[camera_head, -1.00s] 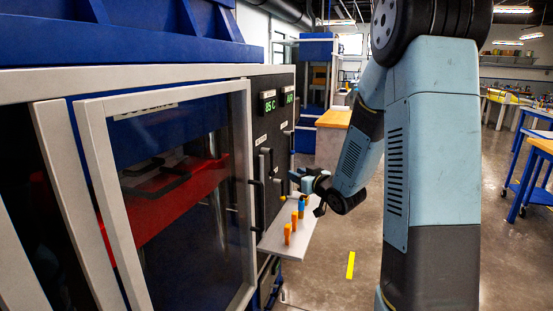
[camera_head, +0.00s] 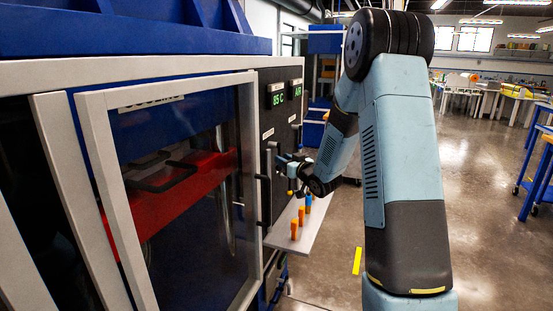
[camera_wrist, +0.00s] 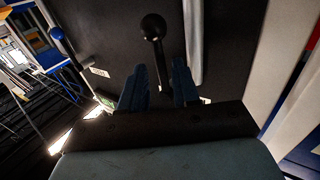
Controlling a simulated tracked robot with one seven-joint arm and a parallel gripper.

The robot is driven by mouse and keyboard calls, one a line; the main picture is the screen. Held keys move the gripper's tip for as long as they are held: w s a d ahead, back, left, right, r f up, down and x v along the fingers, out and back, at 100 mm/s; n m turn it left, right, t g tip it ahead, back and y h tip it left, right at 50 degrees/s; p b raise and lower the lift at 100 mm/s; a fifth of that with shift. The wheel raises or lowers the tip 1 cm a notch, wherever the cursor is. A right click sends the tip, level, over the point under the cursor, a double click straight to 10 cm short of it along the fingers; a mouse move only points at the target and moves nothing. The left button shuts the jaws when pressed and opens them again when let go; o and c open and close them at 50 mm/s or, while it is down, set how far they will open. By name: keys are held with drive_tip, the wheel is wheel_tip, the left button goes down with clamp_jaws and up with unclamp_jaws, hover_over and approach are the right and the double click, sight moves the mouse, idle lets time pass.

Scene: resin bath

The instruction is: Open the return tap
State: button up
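My gripper (camera_head: 291,167) is close to the dark control panel (camera_head: 282,121) on the machine's right end. In the wrist view its two blue fingers (camera_wrist: 158,78) stand apart with a gap between them. A lever with a black ball knob (camera_wrist: 153,27) stands just beyond the fingertips, in line with the gap; I cannot tell if the fingers touch it. A second lever with a blue knob (camera_wrist: 57,34) is at the upper left, clear of the fingers. The labels are too small to read, so I cannot tell which lever is the return tap.
A grey shelf (camera_head: 292,232) with orange and blue pegs (camera_head: 301,216) sticks out below my gripper. The machine's framed glass door (camera_head: 180,190) with a black handle is at the left. Open floor lies to the right, with a yellow strip (camera_head: 357,261).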

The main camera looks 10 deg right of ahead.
drive_tip(key=shift+x, duration=1.75)
clamp_jaws()
